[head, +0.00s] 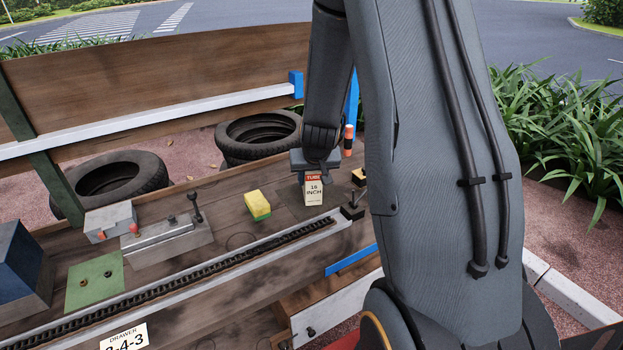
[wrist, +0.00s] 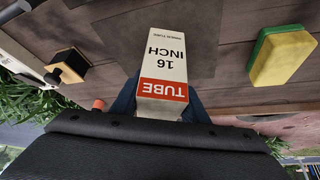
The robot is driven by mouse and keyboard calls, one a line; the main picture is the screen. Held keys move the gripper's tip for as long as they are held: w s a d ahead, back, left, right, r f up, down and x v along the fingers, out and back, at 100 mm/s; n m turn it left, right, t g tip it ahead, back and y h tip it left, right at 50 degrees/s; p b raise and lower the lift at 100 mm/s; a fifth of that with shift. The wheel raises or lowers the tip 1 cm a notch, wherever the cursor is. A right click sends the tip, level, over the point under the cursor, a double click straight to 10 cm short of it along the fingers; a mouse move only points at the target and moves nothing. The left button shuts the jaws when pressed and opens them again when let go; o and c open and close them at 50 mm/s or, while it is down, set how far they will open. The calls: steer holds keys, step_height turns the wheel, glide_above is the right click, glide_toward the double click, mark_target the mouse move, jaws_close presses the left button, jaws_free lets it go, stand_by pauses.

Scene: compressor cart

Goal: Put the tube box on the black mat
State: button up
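The tube box (head: 314,190), white with a red TUBE label and "16 INCH", is upright under my gripper (head: 312,168). It also shows in the wrist view (wrist: 166,62), between the dark fingers of my gripper (wrist: 160,98), which are shut on its upper part. The black mat (head: 288,210) is a dark flat patch on the wooden bench. In the wrist view the mat (wrist: 118,38) lies below and around the box's lower end. I cannot tell whether the box's base touches the mat or hangs just above it.
A yellow-green sponge (head: 257,205) lies left of the mat. A wooden-topped black block (head: 358,178) and a small black lever (head: 352,207) stand to the right. A black chain (head: 200,275) runs along the front. Tyres (head: 258,132) lie behind the bench.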

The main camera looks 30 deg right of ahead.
steer(key=o, duration=0.4)
steer(key=shift+c, duration=0.2)
steer(key=shift+r, duration=0.1)
steer(key=shift+r+p, duration=0.15)
steer(key=shift+p, duration=0.15)
steer(key=p+v, duration=0.5)
steer(key=v, duration=0.5)
steer(key=s+a+r+n+g+y, duration=0.1)
steer(key=s+a+r+n+g, duration=0.1)
steer(key=s+a, duration=0.6)
steer(key=s+a+r+n+g+y, duration=0.1)
steer(key=s+a+r+n, duration=0.1)
steer(key=s+a+r, duration=0.2)
steer(key=s+a, duration=0.3)
steer(key=s, duration=0.4)
steer(key=shift+a+g+p, duration=0.35)
steer(key=shift+a+g, duration=0.05)
